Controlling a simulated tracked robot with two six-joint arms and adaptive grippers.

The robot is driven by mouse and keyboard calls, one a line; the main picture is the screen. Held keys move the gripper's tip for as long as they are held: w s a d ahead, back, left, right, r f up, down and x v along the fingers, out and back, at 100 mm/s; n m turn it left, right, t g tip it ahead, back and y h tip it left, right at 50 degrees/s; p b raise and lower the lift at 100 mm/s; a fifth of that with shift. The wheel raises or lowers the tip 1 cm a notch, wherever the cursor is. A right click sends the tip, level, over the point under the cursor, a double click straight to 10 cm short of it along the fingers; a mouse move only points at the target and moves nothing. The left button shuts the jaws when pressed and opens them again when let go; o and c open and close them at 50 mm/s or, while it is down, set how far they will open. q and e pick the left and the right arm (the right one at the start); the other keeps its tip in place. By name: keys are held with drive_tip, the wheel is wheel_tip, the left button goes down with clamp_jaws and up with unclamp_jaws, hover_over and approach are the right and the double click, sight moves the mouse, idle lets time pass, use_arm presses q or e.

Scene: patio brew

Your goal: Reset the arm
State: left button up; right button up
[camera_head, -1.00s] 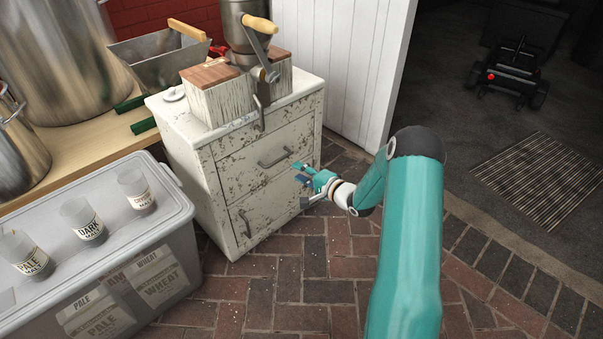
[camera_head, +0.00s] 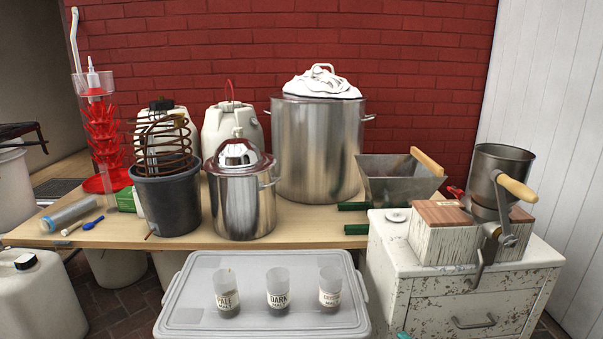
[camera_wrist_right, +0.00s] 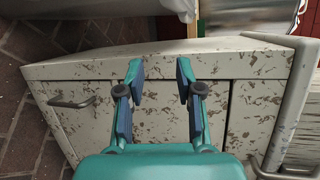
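My right gripper (camera_wrist_right: 159,70) shows in the right wrist view with its two fingers apart and nothing between them. Behind the fingers is the front of a chipped white cabinet (camera_wrist_right: 160,108). In the head view, only a small teal bit of my right arm may show at the bottom edge, in front of the cabinet (camera_head: 420,310). My left gripper is not in view.
A grain mill (camera_head: 500,180) stands on the cabinet. A lidded bin (camera_head: 185,310) holds three labelled cups on top. The wooden table (camera_head: 310,232) behind bears pots, a bucket with a copper coil and jugs. A metal hopper (camera_head: 395,178) is beside the mill.

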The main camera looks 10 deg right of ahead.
drive_tip(key=s+a+f+n+g+y, duration=0.1)
drive_tip(key=s+a+f+n+g, duration=0.3)
drive_tip(key=a, duration=0.6)
drive_tip(key=s+a+f+n+g+y, duration=0.1)
drive_tip(key=s+a+f+g, duration=0.35)
drive_tip(key=a, duration=0.65)
drive_tip(key=s+a+f+n+g+h, duration=0.1)
drive_tip(key=s+f+n+g, duration=0.3)
drive_tip(key=s, duration=0.6)
drive_tip(key=s+a+f+n+g, duration=0.1)
drive_tip(key=s+f+n+g, duration=0.3)
drive_tip(key=s, duration=0.6)
wheel_tip(320, 180, up, 39)
drive_tip(key=n+t+p, duration=0.2)
drive_tip(key=p, duration=3.6)
drive_tip(key=shift+a+n+p, duration=0.15)
drive_tip(key=shift+n+p, duration=0.15)
drive_tip(key=shift+w, duration=0.1)
